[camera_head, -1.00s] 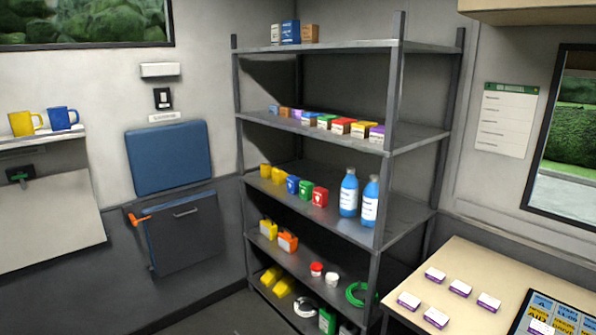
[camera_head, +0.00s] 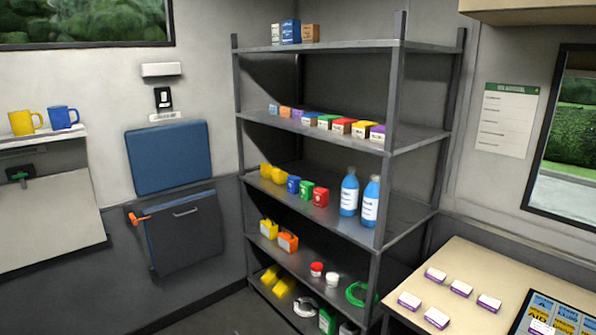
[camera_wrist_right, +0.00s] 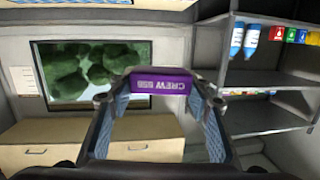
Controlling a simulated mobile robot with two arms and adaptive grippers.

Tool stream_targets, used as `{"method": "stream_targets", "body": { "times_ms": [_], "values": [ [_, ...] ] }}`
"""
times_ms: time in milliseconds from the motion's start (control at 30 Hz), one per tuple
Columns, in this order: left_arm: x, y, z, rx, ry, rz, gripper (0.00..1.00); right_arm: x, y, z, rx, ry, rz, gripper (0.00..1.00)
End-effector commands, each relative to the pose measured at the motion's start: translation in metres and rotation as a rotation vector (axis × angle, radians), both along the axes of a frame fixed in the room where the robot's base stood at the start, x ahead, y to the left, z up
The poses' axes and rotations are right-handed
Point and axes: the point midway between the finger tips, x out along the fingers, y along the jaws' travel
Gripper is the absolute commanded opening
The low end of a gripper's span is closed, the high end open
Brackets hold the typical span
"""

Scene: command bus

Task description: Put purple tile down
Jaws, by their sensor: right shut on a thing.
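The purple tile (camera_wrist_right: 160,82) shows in the right wrist view, its white lettering upside down, starting with "CREW". My right gripper (camera_wrist_right: 158,98) is shut on it, with a blue-grey finger pad at each side. The tile is held up in the air. In the head view, several white tiles with purple edges (camera_head: 461,287) lie on the light wooden table (camera_head: 478,258) at the lower right. A dark board (camera_head: 512,327) with blue and yellow cards lies at the table's right, and one similar tile (camera_head: 540,328) is on it. Neither gripper shows in the head view.
The right wrist view is upside down and shows a window (camera_wrist_right: 60,75) and wooden cabinets (camera_wrist_right: 50,150). Bare tabletop shows behind the tiles.

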Motion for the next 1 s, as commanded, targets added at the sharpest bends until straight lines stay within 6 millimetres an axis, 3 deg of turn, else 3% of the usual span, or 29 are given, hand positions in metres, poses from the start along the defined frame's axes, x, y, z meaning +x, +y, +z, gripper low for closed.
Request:
{"method": "stream_targets", "body": {
  "times_ms": [333,1000],
  "values": [
    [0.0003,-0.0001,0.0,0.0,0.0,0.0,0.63,-0.0031,0.0018,-0.0013,-0.012,0.022,0.214,0.21],
    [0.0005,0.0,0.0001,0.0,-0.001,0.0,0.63,-0.004,0.0027,-0.0022,-0.013,0.029,0.234,0.21]
  ]
}}
